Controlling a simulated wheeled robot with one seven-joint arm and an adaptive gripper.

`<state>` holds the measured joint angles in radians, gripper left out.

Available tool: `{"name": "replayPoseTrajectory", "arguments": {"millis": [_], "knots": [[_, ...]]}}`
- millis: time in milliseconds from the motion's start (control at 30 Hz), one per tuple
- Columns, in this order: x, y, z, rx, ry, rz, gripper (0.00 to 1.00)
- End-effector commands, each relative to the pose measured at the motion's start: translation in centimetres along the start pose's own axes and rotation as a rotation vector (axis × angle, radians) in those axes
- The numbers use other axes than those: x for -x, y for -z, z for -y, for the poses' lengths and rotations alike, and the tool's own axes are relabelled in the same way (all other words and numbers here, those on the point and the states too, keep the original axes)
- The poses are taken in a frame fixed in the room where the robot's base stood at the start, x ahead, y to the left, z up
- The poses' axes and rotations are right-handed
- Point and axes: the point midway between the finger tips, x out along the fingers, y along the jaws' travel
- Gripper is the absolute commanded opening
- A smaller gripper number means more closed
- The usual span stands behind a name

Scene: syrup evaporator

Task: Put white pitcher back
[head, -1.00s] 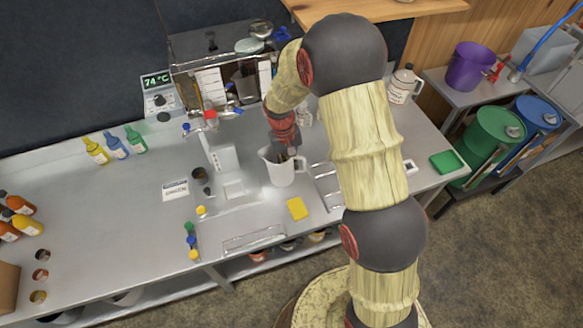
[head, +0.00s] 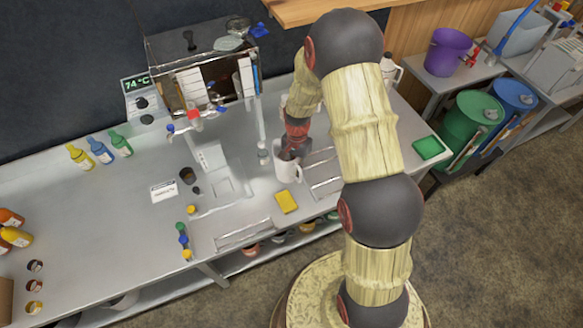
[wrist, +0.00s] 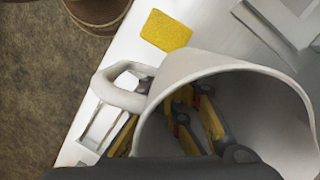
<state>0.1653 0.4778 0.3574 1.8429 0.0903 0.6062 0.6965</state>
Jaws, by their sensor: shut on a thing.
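The white pitcher (head: 288,172) is at my gripper (head: 293,152), over the counter behind the yellow sponge. In the wrist view the pitcher (wrist: 190,62) shows its open mouth and its handle to the left. My gripper is shut on the pitcher's wall; yellow-and-dark finger parts (wrist: 195,120) show inside the mouth, and another yellow part shows outside near the handle. The pitcher looks roughly upright. I cannot tell whether its base touches the counter.
The yellow sponge (head: 286,201) lies near the counter's front edge. The steel evaporator (head: 160,45) stands at the back. A labelled white jug (head: 388,70) is partly hidden behind my arm. A green tray (head: 428,148) lies at the right end.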

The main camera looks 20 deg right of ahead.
Motion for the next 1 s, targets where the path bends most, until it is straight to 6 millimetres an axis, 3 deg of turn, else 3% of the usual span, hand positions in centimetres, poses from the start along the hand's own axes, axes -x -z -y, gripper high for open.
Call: {"name": "replayPoseTrajectory", "arguments": {"millis": [200,500,700,1000], "knots": [[-1.5,1.1,0.1,-0.567,0.084,0.031,0.0],[-2.6,2.4,1.5,-1.25,0.184,0.064,0.0],[-2.4,3.2,2.1,-1.497,0.218,0.074,0.0],[-2.3,3.7,2.5,-1.695,0.244,0.08,0.0]]}}
